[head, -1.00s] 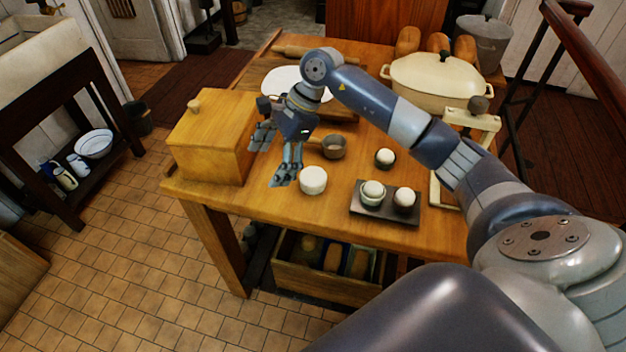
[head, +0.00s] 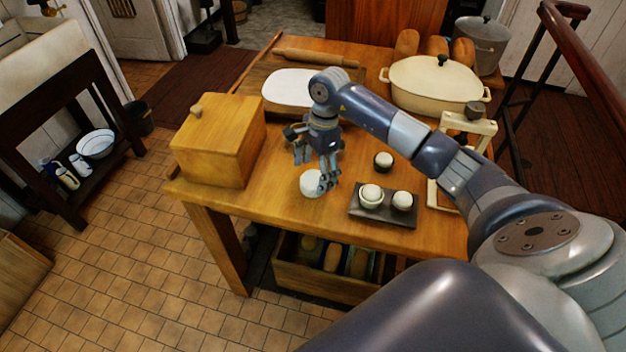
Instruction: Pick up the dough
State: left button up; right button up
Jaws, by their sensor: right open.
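A short round white lump (head: 310,184), which may be the dough, sits near the front edge of the wooden table (head: 270,215). A flat white slab (head: 287,88), which could also be dough, lies on a wooden board at the back beside a rolling pin (head: 312,57). My right gripper (head: 314,169) points down with its fingers apart and empty. It is just above and behind the round lump and overlaps its right side in the picture. Contact cannot be told. My left gripper is not in view.
A wooden box (head: 218,150) stands left of the gripper. A dark tray (head: 383,213) with two white round items in cups and another small cup (head: 383,160) are to the right. A cream pot (head: 437,82) stands behind my arm.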

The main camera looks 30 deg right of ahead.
aim_at(312, 185)
jog(key=shift+a+f+p, duration=0.2)
jog(key=shift+f+p, duration=0.15)
jog(key=shift+f, duration=1.2)
jog(key=shift+c, duration=0.2)
jog(key=shift+s, duration=0.1)
jog(key=c, duration=1.2)
